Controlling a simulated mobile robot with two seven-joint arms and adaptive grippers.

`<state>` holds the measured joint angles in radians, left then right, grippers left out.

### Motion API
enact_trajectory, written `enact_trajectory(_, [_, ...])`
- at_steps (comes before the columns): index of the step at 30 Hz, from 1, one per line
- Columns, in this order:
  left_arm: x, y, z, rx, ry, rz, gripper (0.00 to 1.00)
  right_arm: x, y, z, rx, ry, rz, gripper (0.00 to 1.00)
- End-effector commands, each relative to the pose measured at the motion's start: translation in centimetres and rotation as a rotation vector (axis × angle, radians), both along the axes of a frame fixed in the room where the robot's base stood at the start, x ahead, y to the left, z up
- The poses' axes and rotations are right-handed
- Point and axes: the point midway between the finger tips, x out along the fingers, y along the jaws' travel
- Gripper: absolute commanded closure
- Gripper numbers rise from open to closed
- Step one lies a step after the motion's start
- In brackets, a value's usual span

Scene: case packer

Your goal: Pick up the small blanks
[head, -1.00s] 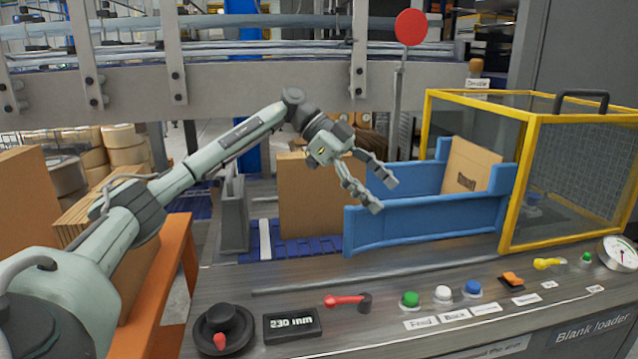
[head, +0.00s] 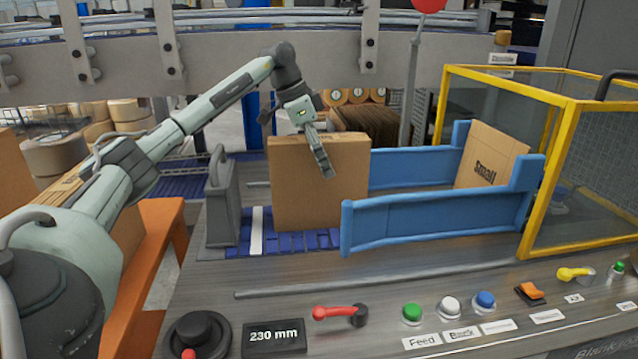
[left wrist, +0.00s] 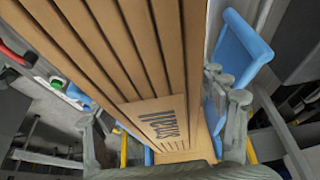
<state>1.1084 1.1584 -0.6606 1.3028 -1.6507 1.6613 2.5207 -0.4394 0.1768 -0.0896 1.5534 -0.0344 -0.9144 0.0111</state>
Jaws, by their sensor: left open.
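A pack of small brown cardboard blanks (head: 318,195) stands upright on the blue belt, left of the blue guide rails. My left gripper (head: 319,155) is open and pointing down at the top of the pack. One finger shows in front of the pack's face; the other is hidden in the head view. In the left wrist view the fingers are on either side of the pack; contact cannot be told. My right gripper is not in view.
Another blank marked "Small" (head: 490,158) leans between the blue rails (head: 435,222), beside the yellow-framed guard (head: 540,180). A grey upright bracket (head: 221,205) stands left of the pack. A red lever (head: 340,313) and several buttons line the front panel.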

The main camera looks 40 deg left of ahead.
Motion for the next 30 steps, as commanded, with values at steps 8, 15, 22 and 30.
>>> enact_trajectory(8, [0.4,-0.4,-1.2,0.0,-0.001,-0.002,0.28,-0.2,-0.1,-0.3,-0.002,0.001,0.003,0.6])
enact_trajectory(15, [0.4,-0.4,-1.2,0.0,-0.001,-0.002,0.28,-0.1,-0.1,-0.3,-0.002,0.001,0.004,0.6])
enact_trajectory(22, [0.4,-0.3,-1.5,0.0,-0.001,-0.002,0.28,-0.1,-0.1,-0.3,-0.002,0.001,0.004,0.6])
enact_trajectory(30, [0.4,-0.3,-1.7,0.0,-0.001,-0.002,0.28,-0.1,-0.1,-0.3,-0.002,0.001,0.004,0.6])
